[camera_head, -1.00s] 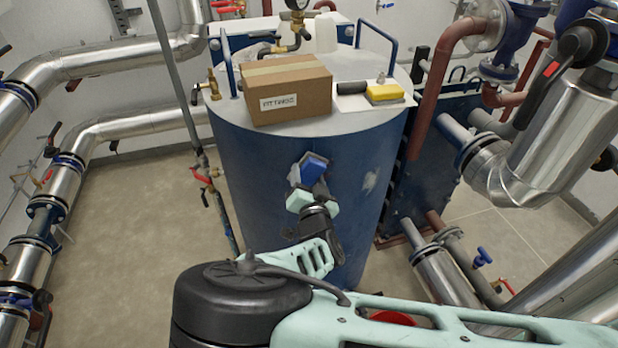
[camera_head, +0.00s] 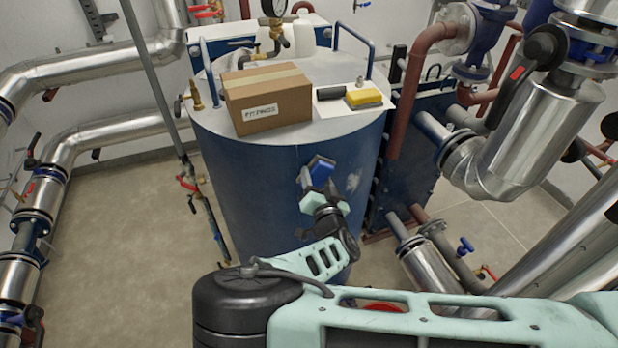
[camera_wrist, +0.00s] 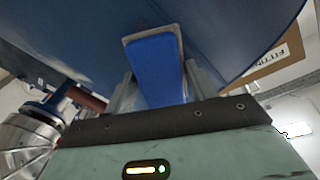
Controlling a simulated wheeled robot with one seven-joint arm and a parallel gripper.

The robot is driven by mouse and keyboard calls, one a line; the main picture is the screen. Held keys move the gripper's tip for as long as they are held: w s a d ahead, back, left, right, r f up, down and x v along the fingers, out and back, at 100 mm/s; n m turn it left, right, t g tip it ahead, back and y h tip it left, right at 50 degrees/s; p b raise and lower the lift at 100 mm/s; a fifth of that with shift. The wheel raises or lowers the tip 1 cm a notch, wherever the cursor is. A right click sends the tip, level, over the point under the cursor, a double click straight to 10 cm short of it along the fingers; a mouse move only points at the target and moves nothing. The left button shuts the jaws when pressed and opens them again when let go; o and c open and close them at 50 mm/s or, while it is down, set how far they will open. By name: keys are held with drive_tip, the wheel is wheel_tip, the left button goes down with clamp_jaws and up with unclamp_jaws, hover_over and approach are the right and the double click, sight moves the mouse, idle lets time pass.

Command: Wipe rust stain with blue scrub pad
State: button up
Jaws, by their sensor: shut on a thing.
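The blue scrub pad (camera_head: 321,173) is held in my gripper (camera_head: 319,187) in front of the tall dark blue tank (camera_head: 250,180). In the wrist view the pad (camera_wrist: 158,72) stands between the two fingers, its far end close to the tank wall (camera_wrist: 225,35); I cannot tell if it touches. A pale, worn patch (camera_head: 353,183) is on the tank wall just right of my gripper. I cannot make out a clearly rust-brown stain; my gripper and arm hide part of the wall.
On the tank top are a cardboard box (camera_head: 268,98), a yellow sponge (camera_head: 364,97) and a black item (camera_head: 331,92) on a white sheet. Brass valves, a gauge and blue handles stand around the top. Silver pipes run left and right. Floor is open at left.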

drive_tip(key=shift+w+d+p, duration=0.1)
drive_tip(key=shift+d+p, duration=0.25)
drive_tip(key=shift+d, duration=0.35)
drive_tip(key=shift+s+a+b, duration=0.2)
drive_tip(key=shift+a+b, duration=0.4)
drive_tip(key=shift+a, duration=1.3)
drive_tip(key=shift+s+a+b, duration=0.2)
drive_tip(key=shift+a+b, duration=0.35)
drive_tip(key=shift+a, duration=1.35)
drive_tip(key=shift+s, duration=0.1)
drive_tip(key=shift+s+d+p, duration=0.2)
drive_tip(key=shift+s+p, duration=0.3)
drive_tip(key=shift+s, duration=0.95)
drive_tip(key=shift+s+d+p, duration=0.15)
drive_tip(key=shift+s+p, duration=0.35)
drive_tip(key=shift+s, duration=0.95)
drive_tip(key=shift+s, duration=0.1)
